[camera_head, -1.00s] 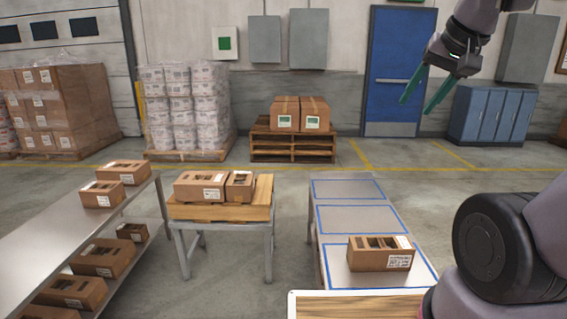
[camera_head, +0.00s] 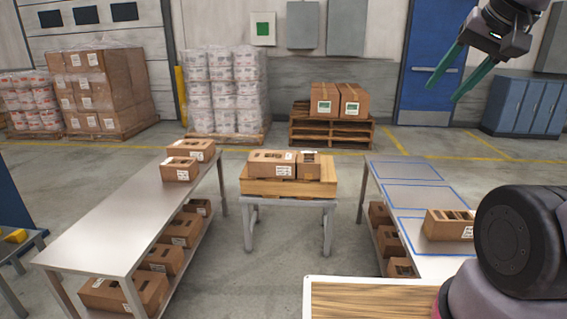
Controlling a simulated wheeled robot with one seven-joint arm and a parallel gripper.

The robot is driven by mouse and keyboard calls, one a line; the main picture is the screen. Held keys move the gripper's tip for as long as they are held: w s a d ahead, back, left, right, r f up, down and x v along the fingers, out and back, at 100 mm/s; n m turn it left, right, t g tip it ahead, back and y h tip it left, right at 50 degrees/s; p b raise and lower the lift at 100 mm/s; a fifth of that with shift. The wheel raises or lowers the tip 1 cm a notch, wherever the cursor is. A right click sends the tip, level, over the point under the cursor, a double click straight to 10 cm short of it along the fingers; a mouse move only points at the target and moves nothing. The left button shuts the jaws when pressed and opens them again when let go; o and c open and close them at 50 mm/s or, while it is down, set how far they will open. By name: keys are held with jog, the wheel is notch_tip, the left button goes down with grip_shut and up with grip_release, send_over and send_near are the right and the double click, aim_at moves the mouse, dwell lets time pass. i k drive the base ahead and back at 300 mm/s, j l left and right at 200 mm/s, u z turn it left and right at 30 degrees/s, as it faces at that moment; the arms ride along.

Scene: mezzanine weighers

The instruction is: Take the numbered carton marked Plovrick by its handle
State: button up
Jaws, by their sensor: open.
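Several brown cartons with cut-out tops and white labels are in view; the print is too small to read, so I cannot tell which is marked Plovrick. Two cartons (camera_head: 183,160) sit at the far end of the left metal table. A wide carton (camera_head: 264,164) and a narrower one (camera_head: 308,165) stand side by side on the middle stand. One carton (camera_head: 448,224) is on the right table, partly hidden by my arm. More cartons (camera_head: 162,258) lie on the left table's lower shelf and under the right table (camera_head: 389,241). My gripper (camera_head: 450,75) is open, empty and raised at upper right, apart from every carton.
The left table (camera_head: 130,215) has a long bare top. The right table (camera_head: 404,196) has blue-outlined areas, the far ones empty. A wooden-topped surface (camera_head: 370,299) is close in front. Wrapped pallets (camera_head: 222,90) stand at the back.

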aim_at(309, 162)
jog(key=i+j, duration=0.15)
jog(key=j, duration=0.2)
jog(key=i+j, duration=0.1)
jog(key=j, duration=0.2)
jog(key=i+j, duration=0.15)
jog(key=j, duration=0.2)
jog(key=i+j, duration=0.1)
jog(key=i, duration=0.5)
jog(key=i+j, duration=0.1)
jog(key=i, duration=0.55)
jog(key=i+j, duration=0.1)
jog(key=i, duration=0.5)
